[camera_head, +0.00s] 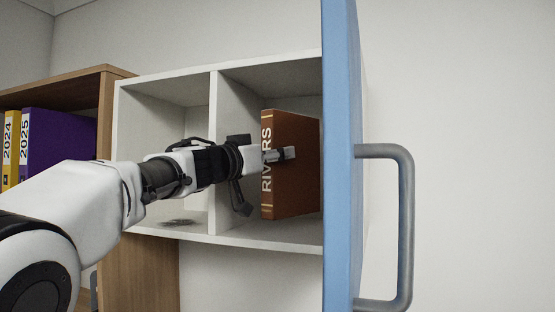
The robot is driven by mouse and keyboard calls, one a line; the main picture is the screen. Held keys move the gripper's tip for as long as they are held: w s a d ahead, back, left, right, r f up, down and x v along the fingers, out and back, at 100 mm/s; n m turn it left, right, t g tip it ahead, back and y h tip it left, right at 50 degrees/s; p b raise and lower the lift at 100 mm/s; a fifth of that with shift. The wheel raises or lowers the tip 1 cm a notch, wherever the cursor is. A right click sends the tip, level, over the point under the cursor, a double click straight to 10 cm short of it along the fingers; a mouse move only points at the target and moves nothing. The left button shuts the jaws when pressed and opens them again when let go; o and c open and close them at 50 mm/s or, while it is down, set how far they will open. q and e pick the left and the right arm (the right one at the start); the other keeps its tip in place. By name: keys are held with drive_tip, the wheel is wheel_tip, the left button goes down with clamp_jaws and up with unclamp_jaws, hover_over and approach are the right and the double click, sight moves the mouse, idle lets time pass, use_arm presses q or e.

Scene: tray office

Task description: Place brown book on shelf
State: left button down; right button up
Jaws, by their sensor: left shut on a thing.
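The brown book (293,180), with "RIVERS" on its spine, stands upright in the right compartment of the white shelf (215,150). My left gripper (281,154) reaches in from the left and is shut on the book near its spine edge. The gripper covers part of the spine lettering. I cannot tell whether the book's lower edge touches the shelf floor. My right gripper is not in view.
A blue door panel (340,90) with a grey handle (408,230) stands close in front of the shelf's right side. A wooden bookcase (118,75) at left holds yellow and purple binders (55,140). The shelf's left compartment looks empty behind my arm.

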sight(269, 171)
use_arm(q)
drive_tip(key=f, duration=0.2)
drive_tip(key=shift+s+d+f, duration=0.25)
drive_tip(key=shift+s+f, duration=0.05)
drive_tip(key=shift+f, duration=0.05)
drive_tip(key=shift+d+f, duration=0.1)
drive_tip(key=shift+d, duration=0.05)
drive_tip(key=shift+w, duration=0.1)
drive_tip(key=c, duration=0.7)
unclamp_jaws()
drive_tip(key=shift+a+f, duration=0.2)
drive_tip(key=shift+a, duration=0.05)
drive_tip(key=shift+r, duration=0.1)
drive_tip(key=shift+d, duration=0.1)
